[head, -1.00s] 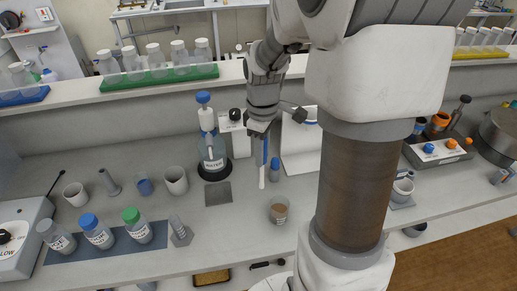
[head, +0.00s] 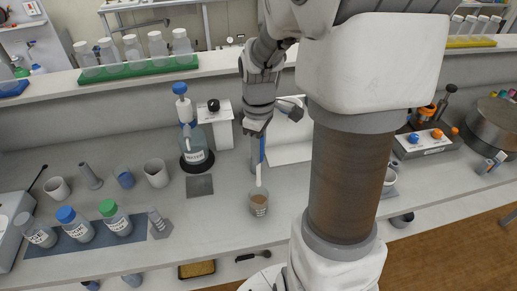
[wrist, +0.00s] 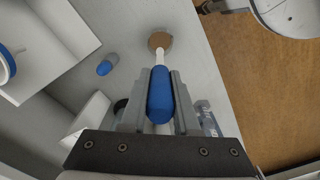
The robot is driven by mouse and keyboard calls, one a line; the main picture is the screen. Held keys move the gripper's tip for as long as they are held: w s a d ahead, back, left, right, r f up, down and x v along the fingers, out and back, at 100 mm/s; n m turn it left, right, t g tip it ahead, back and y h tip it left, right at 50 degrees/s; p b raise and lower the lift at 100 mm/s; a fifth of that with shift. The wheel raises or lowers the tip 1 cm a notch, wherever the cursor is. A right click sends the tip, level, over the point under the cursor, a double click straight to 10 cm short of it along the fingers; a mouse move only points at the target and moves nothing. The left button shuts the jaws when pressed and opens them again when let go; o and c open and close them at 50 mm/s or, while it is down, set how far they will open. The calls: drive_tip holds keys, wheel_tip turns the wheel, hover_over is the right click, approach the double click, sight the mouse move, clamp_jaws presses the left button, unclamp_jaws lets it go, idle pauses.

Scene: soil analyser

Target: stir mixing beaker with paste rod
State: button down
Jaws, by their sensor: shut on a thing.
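The paste rod has a blue handle (head: 262,148) and a white lower part (head: 259,175). My gripper (head: 258,130) is shut on the handle and holds the rod nearly upright, white end down. In the wrist view the blue handle (wrist: 160,97) sits between both fingers. The mixing beaker (head: 259,207) is a small clear cup with brown contents, standing on the bench below my gripper. The rod's white end meets the beaker's opening; I cannot tell how deep it is. In the wrist view the brown contents (wrist: 160,41) show at the rod's far end.
Capped jars (head: 75,226) and cups (head: 156,173) stand further left. A blue-capped item (wrist: 105,68) is near the rod in the wrist view. The bench front is clear around the beaker.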

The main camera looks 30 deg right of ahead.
sight(258, 185)
drive_tip(key=shift+f+b, duration=3.95)
drive_tip(key=shift+f, duration=1.55)
